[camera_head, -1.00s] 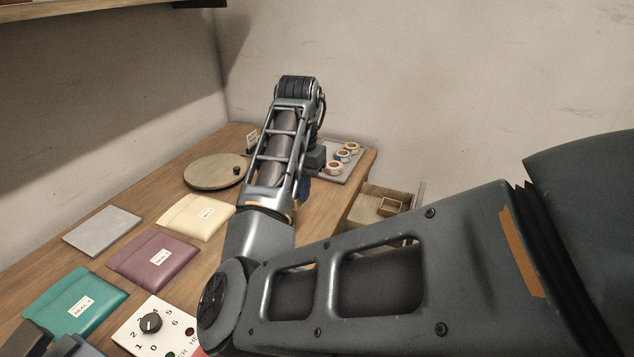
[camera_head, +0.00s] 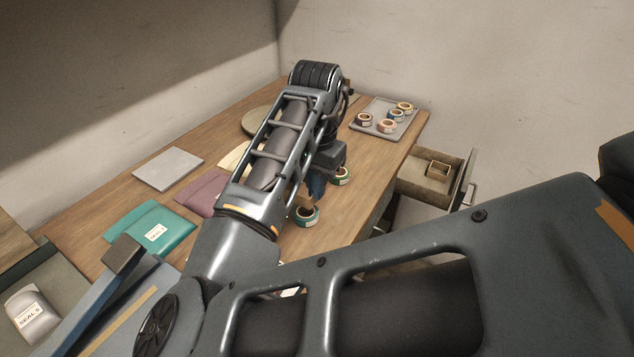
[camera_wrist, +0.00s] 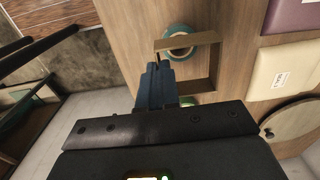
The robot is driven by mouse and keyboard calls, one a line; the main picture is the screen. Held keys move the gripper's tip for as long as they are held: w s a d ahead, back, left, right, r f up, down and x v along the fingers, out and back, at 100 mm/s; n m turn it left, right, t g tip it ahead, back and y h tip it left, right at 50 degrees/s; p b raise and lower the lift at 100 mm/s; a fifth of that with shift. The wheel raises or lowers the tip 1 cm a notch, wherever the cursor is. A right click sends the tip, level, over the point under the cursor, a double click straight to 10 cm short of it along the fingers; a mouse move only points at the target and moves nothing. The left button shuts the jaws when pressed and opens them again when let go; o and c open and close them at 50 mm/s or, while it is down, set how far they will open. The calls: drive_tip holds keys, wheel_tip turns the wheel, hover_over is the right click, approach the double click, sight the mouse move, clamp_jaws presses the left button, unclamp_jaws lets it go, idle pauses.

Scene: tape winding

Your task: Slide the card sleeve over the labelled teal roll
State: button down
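A brown card sleeve (camera_wrist: 214,66), a square open frame, shows in the wrist view at my gripper (camera_wrist: 158,70). The narrow blue fingers appear closed on one side of it. A teal roll (camera_wrist: 179,52) lies under the sleeve's far edge, partly covered by it; whether they touch is unclear. In the head view this roll (camera_head: 307,217) stands on the bench with a pale label, just left of and below my gripper (camera_head: 317,192). A second green-ringed roll (camera_head: 342,176) stands behind my gripper, and is mostly hidden in the wrist view.
A grey tray (camera_head: 409,126) with several rolls stands at the back right. An open drawer (camera_head: 411,178) juts out at right. Teal (camera_head: 165,237), purple (camera_head: 203,190) and cream (camera_wrist: 276,71) pouches and a grey plate (camera_head: 169,168) lie left. A round board (camera_wrist: 303,121) is further back.

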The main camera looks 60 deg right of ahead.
drive_tip(key=shift+f+b, duration=2.25)
drive_tip(key=shift+f, duration=0.9)
drive_tip(key=shift+p, duration=0.35)
drive_tip(key=c, duration=1.3)
unclamp_jaws()
drive_tip(key=shift+r, duration=0.1)
wheel_tip(320, 180, up, 8)
drive_tip(key=shift+f, duration=0.15)
